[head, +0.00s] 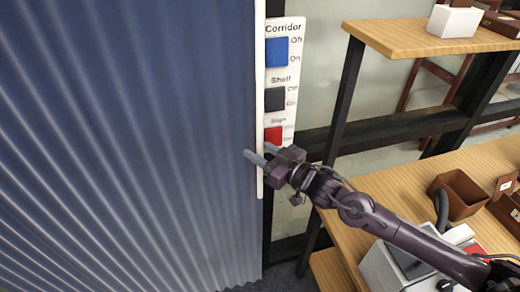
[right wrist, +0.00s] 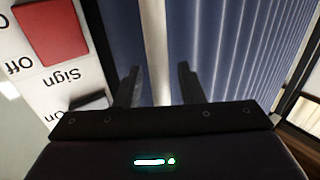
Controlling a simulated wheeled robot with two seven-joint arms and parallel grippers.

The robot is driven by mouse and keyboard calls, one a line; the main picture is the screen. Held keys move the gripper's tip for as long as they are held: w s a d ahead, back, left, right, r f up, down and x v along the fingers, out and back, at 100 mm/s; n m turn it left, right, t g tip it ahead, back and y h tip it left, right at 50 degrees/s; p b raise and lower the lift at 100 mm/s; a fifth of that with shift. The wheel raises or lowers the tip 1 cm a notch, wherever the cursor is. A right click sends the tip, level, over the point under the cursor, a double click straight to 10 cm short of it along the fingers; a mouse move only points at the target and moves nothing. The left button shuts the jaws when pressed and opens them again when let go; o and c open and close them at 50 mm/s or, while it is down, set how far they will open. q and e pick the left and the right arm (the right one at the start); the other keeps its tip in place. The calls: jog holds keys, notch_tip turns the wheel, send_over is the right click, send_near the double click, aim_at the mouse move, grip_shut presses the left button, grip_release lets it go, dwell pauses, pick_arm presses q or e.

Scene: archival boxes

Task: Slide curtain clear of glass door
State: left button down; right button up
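A blue pleated curtain (head: 130,150) fills the left of the head view and also shows in the right wrist view (right wrist: 225,45). Its leading edge is an upright white strip (head: 260,60). My right gripper (head: 250,160) is at the lower part of this strip. In the right wrist view the strip (right wrist: 155,45) stands between the two fingers, which are apart with narrow gaps beside it; contact is not clear. A pale glass-like pane (head: 320,75) shows right of the curtain; whether it is part of the door is unclear. My left gripper is out of view.
A white switch panel (head: 297,28) marked Corridor, Shelf and Sign stands close beside the curtain edge. A wooden shelf (head: 400,38) on black posts carries a white box (head: 454,20). A lower wooden table (head: 400,190) holds brown boxes (head: 460,192) and a grey device.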

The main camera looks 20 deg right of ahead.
grip_shut()
dwell(0.3)
